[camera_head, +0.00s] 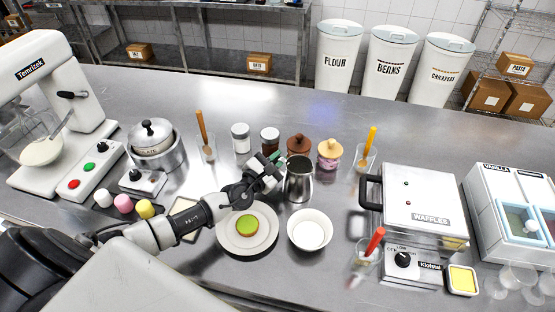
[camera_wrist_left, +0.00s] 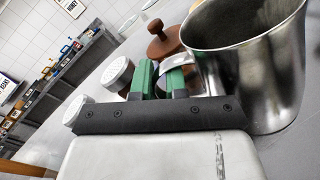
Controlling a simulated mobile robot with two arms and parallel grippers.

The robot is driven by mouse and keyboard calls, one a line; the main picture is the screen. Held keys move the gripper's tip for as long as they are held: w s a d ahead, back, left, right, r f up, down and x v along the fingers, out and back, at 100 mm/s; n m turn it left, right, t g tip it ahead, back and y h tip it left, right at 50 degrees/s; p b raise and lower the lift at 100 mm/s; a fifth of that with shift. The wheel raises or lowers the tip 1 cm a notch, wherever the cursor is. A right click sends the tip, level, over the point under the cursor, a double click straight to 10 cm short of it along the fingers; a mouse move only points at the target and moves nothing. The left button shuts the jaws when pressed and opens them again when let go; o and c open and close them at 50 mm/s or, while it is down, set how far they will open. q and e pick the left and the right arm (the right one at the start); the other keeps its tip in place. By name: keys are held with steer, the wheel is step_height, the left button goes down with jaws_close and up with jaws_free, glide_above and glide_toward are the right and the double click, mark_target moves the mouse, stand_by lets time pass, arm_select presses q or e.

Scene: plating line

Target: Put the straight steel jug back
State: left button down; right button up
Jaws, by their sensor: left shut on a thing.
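The straight steel jug (camera_head: 299,181) is upright at the middle of the counter, behind a white bowl (camera_head: 310,231). My left gripper (camera_head: 278,158) is at the jug's left side. In the left wrist view the jug (camera_wrist_left: 250,60) fills the upper right, and the green fingers of my left gripper (camera_wrist_left: 163,78) are shut on its steel handle. Whether the jug's base touches the counter is hard to tell. My right gripper is not in view.
A plate (camera_head: 229,241) with a green-topped round item (camera_head: 247,225) is in front of my left arm. A waffle maker (camera_head: 420,200) is to the right; a pot (camera_head: 155,147) and mixer (camera_head: 60,110) are left.

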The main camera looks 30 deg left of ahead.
arm_select(q)
steer(key=c, duration=1.2)
jaws_free()
steer(key=shift+o, duration=0.2)
steer(key=shift+r+p, duration=0.2)
steer(key=shift+p, duration=0.1)
steer(key=s, duration=0.3)
steer(key=s+a+b, duration=0.1)
steer(key=s, duration=0.3)
steer(key=s+a, duration=0.1)
steer(key=s, duration=0.2)
steer(key=shift+s+f, duration=0.15)
steer(key=shift+s+a+b, duration=0.1)
steer(key=shift+s+b, duration=0.25)
steer(key=shift+s, duration=0.45)
